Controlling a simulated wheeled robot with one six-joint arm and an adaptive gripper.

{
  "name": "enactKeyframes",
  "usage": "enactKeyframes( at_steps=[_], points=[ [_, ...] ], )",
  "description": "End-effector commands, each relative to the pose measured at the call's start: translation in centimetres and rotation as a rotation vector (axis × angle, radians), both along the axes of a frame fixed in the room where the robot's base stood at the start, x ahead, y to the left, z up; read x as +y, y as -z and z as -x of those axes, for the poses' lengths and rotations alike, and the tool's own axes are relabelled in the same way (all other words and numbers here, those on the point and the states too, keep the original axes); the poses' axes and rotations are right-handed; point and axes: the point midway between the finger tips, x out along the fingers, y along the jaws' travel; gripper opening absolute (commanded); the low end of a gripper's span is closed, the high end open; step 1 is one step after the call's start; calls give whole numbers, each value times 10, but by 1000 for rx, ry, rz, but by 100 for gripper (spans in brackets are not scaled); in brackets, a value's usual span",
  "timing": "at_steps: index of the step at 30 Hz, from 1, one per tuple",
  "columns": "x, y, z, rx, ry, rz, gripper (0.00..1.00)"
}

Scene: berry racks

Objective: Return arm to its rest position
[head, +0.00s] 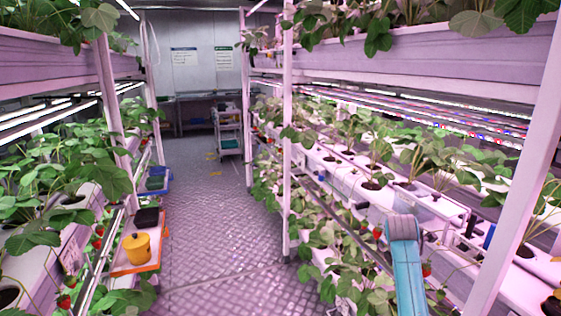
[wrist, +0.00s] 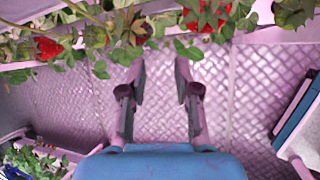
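My gripper (wrist: 160,85) shows in the wrist view with its two dark fingers apart and nothing between them. Its fingertips point toward strawberry leaves and stems along the top of that view. Two red strawberries hang near them, one at the left (wrist: 47,47) and one at the upper middle (wrist: 203,18); neither is between the fingers. In the head view my blue arm (head: 408,270) reaches up at the lower right, in front of the right rack (head: 340,175). The gripper itself is hidden in the head view.
A patterned floor aisle (head: 205,190) runs clear between the racks to a shelved cart (head: 228,130). A white post (head: 287,150) stands at the right rack.

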Motion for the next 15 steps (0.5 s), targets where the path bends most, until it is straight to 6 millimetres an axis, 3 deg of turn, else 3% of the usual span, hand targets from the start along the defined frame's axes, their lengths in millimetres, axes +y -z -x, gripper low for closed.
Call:
enactKeyframes(
  at_steps=[1, 6, 15],
  points=[
    [5, 23, 8, -18, 15, -12, 32],
    [21, 85, 32, -113, 83, -62, 32],
    [52, 175, 94, -278, 206, -182, 32]
  ],
)
